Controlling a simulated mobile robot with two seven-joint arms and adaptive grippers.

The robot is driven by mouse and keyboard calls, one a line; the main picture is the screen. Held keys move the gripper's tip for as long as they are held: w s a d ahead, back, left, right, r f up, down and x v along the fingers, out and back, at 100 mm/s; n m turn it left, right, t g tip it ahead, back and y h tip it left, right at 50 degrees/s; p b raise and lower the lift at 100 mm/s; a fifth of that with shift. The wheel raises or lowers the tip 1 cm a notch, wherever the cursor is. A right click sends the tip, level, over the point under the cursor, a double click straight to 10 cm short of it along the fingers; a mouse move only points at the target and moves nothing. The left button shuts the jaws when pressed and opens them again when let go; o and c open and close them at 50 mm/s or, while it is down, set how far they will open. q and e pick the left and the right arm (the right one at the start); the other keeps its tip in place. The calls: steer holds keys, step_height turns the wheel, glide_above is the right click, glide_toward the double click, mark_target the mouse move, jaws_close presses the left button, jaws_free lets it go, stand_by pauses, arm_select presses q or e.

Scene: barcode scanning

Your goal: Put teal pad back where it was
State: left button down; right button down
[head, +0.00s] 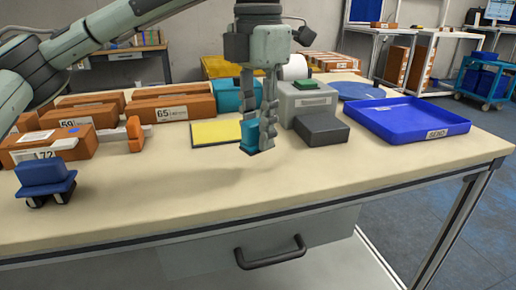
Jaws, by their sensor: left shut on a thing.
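My left gripper (260,130) comes down over the middle of the table (190,195), fingers pointing down. It is shut on the teal pad (250,136), a small teal block between its fingertips. The pad is partly hidden by the fingers. It is just right of a flat yellow pad (216,132); whether its lower edge touches the table I cannot tell. A larger teal object (227,97) stands behind the gripper, partly covered by it. My right gripper is not in view.
A dark grey box (322,128) and a light grey box (302,103) with a green top stand right of the gripper. A blue tray (408,118) is further right. Orange boxes (70,141) and a blue device (46,179) are at left. The table front is clear.

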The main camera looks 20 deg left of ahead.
mark_target(258, 150)
arm_select(q)
step_height(258, 150, down, 4)
steer(key=shift+r, duration=0.1)
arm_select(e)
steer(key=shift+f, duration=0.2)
arm_select(q)
steer(key=shift+f, duration=0.2)
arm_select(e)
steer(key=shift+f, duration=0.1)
arm_select(q)
steer(key=shift+f, duration=0.1)
steer(key=c, duration=1.2)
jaws_free()
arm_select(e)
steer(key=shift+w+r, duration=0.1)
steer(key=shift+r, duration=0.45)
